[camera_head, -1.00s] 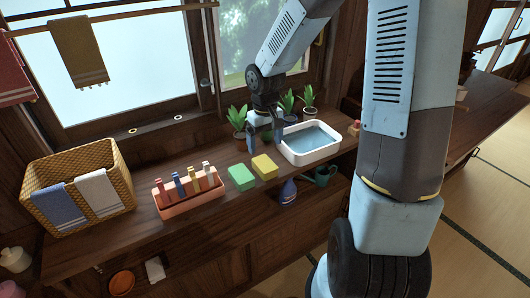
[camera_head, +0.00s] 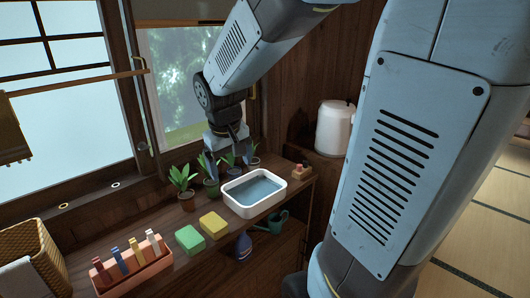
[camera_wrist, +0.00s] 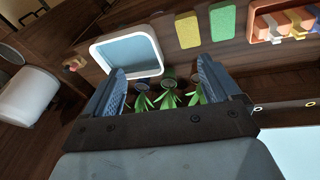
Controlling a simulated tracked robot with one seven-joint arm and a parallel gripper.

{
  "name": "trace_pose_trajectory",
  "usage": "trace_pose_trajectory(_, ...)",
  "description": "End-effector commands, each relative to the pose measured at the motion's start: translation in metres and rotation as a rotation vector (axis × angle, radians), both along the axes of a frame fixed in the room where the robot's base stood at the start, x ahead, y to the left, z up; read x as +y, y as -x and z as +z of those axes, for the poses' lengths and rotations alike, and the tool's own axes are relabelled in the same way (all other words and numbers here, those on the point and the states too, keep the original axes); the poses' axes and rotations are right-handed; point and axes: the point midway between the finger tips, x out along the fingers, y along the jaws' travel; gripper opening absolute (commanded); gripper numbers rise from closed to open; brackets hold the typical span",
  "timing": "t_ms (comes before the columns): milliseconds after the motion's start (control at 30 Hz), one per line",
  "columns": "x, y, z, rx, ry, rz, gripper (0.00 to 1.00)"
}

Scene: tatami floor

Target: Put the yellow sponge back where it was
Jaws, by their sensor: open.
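The yellow sponge (camera_head: 213,224) lies on the wooden counter between the green sponge (camera_head: 190,239) and the white basin of water (camera_head: 238,206). It also shows in the wrist view (camera_wrist: 187,31), beyond my fingers, beside the green sponge (camera_wrist: 222,21). My gripper (camera_head: 228,164) is open and empty. It hangs above the potted plants at the back of the counter, behind the basin and apart from the sponge. In the wrist view my two fingers (camera_wrist: 162,72) stand wide apart with plants showing between them.
Several potted plants (camera_head: 182,181) stand along the window side. A pink rack with coloured clips (camera_head: 134,271) and a wicker basket (camera_head: 30,262) are at left. A small object (camera_head: 301,169) sits right of the basin. A white canister (camera_head: 334,127) stands behind. The counter around the sponges is clear.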

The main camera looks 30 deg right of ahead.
Motion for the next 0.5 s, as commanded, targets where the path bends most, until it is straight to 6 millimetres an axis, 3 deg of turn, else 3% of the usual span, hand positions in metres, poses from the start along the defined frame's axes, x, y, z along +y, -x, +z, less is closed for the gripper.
trace_pose_trajectory(200, -0.011, 0.044, 0.041, -0.103, -0.026, -0.051, 0.9)
trace_pose_trajectory(500, -0.025, 0.104, 0.075, -0.228, -0.113, -0.1, 0.9)
